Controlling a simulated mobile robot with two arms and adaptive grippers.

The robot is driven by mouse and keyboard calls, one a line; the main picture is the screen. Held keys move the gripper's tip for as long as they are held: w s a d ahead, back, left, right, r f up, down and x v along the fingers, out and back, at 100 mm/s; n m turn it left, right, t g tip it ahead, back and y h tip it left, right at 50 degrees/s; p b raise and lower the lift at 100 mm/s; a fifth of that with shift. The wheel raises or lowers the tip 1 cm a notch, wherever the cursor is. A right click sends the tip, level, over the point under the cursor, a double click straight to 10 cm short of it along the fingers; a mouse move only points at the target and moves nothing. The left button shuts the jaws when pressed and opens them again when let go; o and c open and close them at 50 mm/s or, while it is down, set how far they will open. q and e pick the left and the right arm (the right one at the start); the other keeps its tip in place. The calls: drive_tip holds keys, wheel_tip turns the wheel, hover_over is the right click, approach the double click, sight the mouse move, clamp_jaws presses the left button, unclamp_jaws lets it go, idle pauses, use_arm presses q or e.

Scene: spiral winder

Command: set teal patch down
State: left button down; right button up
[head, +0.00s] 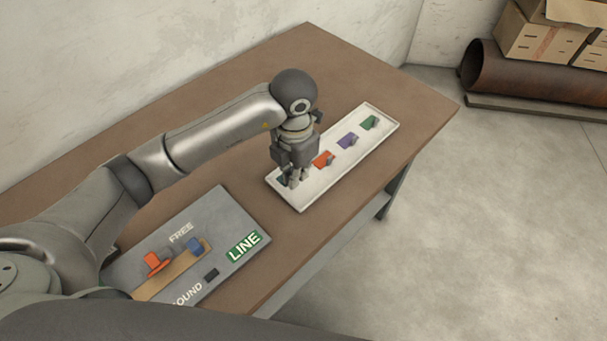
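A long white tray (345,168) lies on the brown table. My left gripper (294,182) points down at the tray's near left end. A small dark teal patch (282,179) shows just left of the fingers, mostly hidden by them. I cannot tell whether the fingers grip it or whether it rests on the tray floor. An orange patch (322,159), a purple patch (347,141) and a green patch (370,122) sit in a row further along the tray. My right gripper is out of view.
A grey board (225,210) with FREE and LINE lettering lies near me on the table (330,65). It carries an orange piece (155,262), a blue piece (195,245) and a black block (212,275). The table top behind the tray is clear.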

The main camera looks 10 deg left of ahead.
sight(302, 187)
use_arm(q)
drive_tip(key=w+f, duration=0.3)
drive_tip(key=f, duration=0.1)
drive_tip(key=shift+d, duration=0.35)
wheel_tip(302, 187, down, 2)
drive_tip(key=shift+f+p, duration=0.1)
drive_tip(key=shift+p, duration=0.75)
drive_tip(key=shift+w+f, duration=0.1)
drive_tip(key=shift+f, duration=0.3)
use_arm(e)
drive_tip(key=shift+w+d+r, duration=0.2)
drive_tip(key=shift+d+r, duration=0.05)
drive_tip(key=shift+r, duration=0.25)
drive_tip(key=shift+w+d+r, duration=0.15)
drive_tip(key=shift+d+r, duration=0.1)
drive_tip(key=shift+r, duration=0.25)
use_arm(q)
drive_tip(key=c, duration=2.1)
unclamp_jaws()
drive_tip(key=shift+f, duration=0.25)
drive_tip(key=o, duration=0.5)
drive_tip(key=shift+c, duration=0.2)
drive_tip(key=shift+r, duration=0.1)
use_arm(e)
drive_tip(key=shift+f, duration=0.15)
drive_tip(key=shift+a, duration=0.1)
